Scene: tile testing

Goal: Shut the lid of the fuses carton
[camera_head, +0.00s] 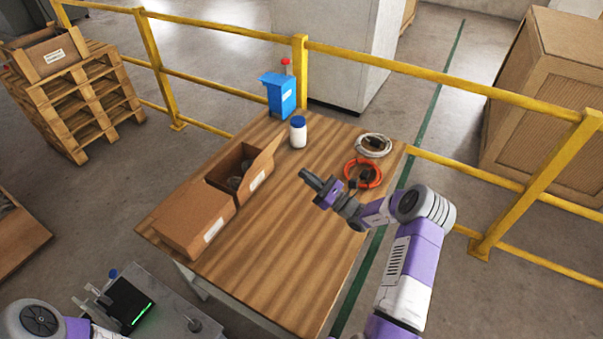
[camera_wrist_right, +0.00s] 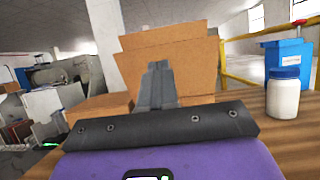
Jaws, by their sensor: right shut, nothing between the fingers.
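Two brown cartons stand end to end on the left side of the wooden table. The farther carton (camera_head: 222,178) is open, with dark contents inside, and its lid (camera_head: 264,165) stands up and leans out on the right side. The nearer carton (camera_head: 190,218) has its top closed. Both bear white labels too small to read, so I cannot tell which says fuses. My right gripper (camera_head: 306,176) is shut and empty over the table, right of the raised lid and apart from it. In the right wrist view the fingers (camera_wrist_right: 157,84) point at the upright cardboard lid (camera_wrist_right: 185,60). My left gripper is not in view.
A white bottle (camera_head: 298,135) and a blue bin (camera_head: 279,94) stand at the table's far end. A white cable coil (camera_head: 374,145) and an orange one (camera_head: 363,173) lie on the right. The table's front middle is clear. Yellow railings (camera_head: 420,70) run behind.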

